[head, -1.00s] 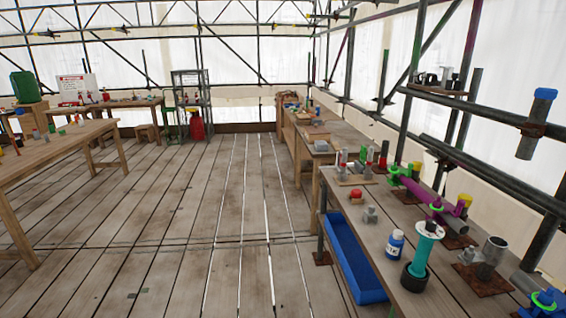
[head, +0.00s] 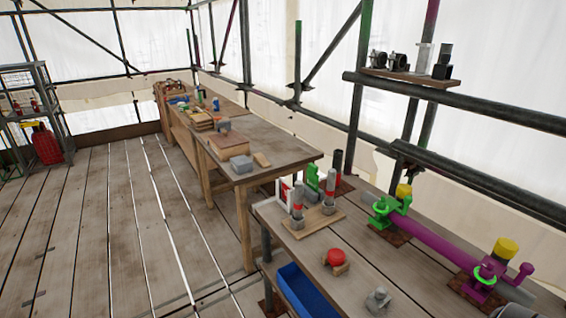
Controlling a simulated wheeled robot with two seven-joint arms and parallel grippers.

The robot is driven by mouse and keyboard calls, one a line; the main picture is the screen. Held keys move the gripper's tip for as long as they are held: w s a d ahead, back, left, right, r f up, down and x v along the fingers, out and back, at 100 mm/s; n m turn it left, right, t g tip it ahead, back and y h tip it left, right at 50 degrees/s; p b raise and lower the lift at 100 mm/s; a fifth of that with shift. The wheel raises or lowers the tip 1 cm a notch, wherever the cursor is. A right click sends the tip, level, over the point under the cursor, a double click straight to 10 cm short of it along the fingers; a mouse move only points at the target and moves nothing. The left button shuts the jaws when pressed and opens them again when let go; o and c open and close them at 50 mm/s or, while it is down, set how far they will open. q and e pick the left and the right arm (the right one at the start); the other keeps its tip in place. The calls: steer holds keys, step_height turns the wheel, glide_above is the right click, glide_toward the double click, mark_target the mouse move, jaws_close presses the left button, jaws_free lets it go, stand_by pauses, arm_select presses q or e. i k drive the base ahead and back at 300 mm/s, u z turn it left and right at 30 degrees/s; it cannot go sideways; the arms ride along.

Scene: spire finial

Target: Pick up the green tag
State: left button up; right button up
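A small upright green piece (head: 312,179) stands at the back of the near right bench (head: 360,262), beside a red and white piece (head: 284,191). It may be the green tag, but it is too small to tell. Green parts also sit around the purple pipe (head: 435,246): a green clamp (head: 384,209) at its far end and a green ring (head: 485,271) at its near end. Neither of my grippers is in view.
A wooden board (head: 314,221) holds two grey and red posts. A red-topped piece (head: 335,258), a grey fitting (head: 378,299) and a blue bin (head: 306,290) are near. Scaffold rails (head: 470,105) run along the right. The plank floor (head: 120,215) at left is clear.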

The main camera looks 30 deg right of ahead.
mark_target(312, 178)
steer(key=i, duration=3.55)
steer(key=z, duration=4.2)
